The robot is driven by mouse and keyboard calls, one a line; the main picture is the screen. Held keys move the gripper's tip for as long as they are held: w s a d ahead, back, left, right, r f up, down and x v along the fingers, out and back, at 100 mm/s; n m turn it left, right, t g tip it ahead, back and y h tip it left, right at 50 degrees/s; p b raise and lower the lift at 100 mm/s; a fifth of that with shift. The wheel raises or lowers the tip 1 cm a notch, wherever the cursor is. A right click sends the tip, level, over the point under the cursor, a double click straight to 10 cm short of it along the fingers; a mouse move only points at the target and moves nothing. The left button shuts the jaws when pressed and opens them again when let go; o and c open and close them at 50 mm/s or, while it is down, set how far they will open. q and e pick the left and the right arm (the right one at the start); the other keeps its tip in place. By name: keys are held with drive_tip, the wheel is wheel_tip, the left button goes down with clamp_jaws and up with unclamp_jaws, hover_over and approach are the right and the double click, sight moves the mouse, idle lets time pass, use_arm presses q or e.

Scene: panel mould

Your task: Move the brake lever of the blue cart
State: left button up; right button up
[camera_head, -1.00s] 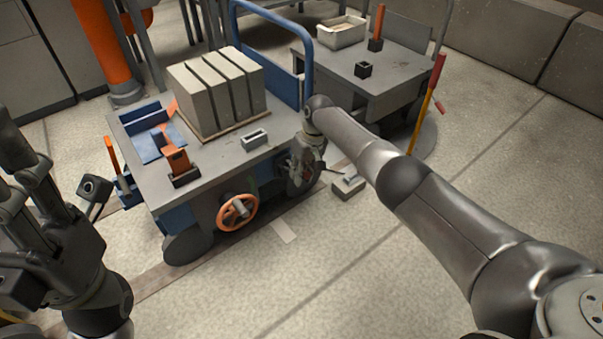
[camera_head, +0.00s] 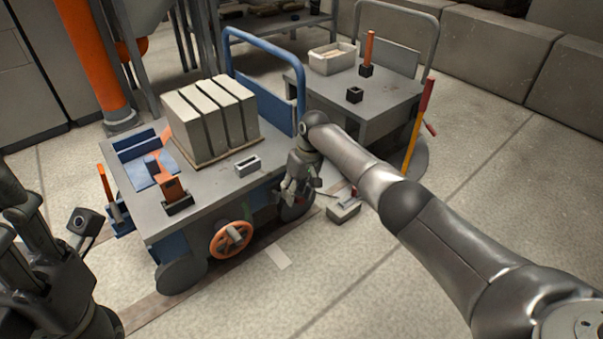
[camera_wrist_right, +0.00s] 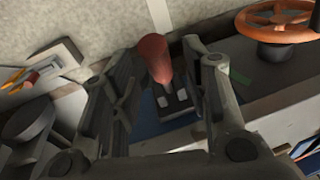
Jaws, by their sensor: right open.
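The blue cart (camera_head: 190,205) stands left of centre in the head view, with a grey top and a blue push handle. The brake lever (camera_wrist_right: 155,58), with a dark red grip, rises from a small slotted base on the cart's side in the wrist view. My right gripper (camera_wrist_right: 165,85) is open, with a finger on either side of the lever; I cannot tell if either touches it. In the head view my right gripper (camera_head: 292,192) is at the cart's near right side, and the lever cannot be made out there.
An orange handwheel (camera_head: 231,239) sticks out from the cart's side near my right gripper. Grey blocks (camera_head: 210,120) stand on the cart. A small box (camera_head: 343,210) lies on the floor to the right. A second cart (camera_head: 385,100) stands behind. The front floor is clear.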

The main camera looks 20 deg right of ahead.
wheel_tip(320, 180, up, 9)
drive_tip(key=d, duration=0.1)
drive_tip(key=shift+s+d, duration=0.25)
drive_tip(key=shift+d, duration=0.1)
drive_tip(key=shift+a+f, duration=0.1)
drive_tip(key=shift+f, duration=0.05)
